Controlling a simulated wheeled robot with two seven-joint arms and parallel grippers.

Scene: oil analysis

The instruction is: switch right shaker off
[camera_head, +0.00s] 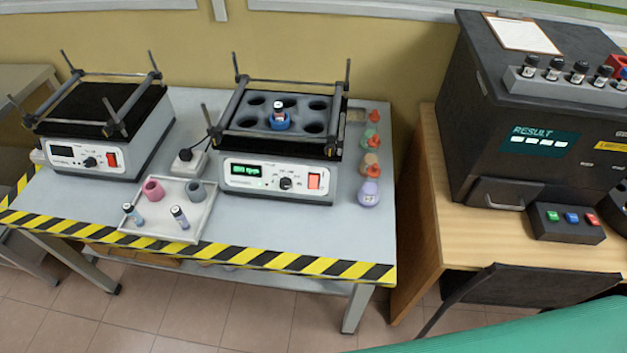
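The right shaker (278,178) stands on the grey table with a lit green display (246,170), a black knob (285,183) and a red-orange rocker switch (314,181) on its white front panel. Neither of my grippers is in view.
A white tray (190,236) with two vials and pink and grey rings lies before the shakers. Several coloured flasks (369,191) line the table's right side. A striped edge (300,263) borders the front. A black analyser (480,150) and chair (530,283) stand right.

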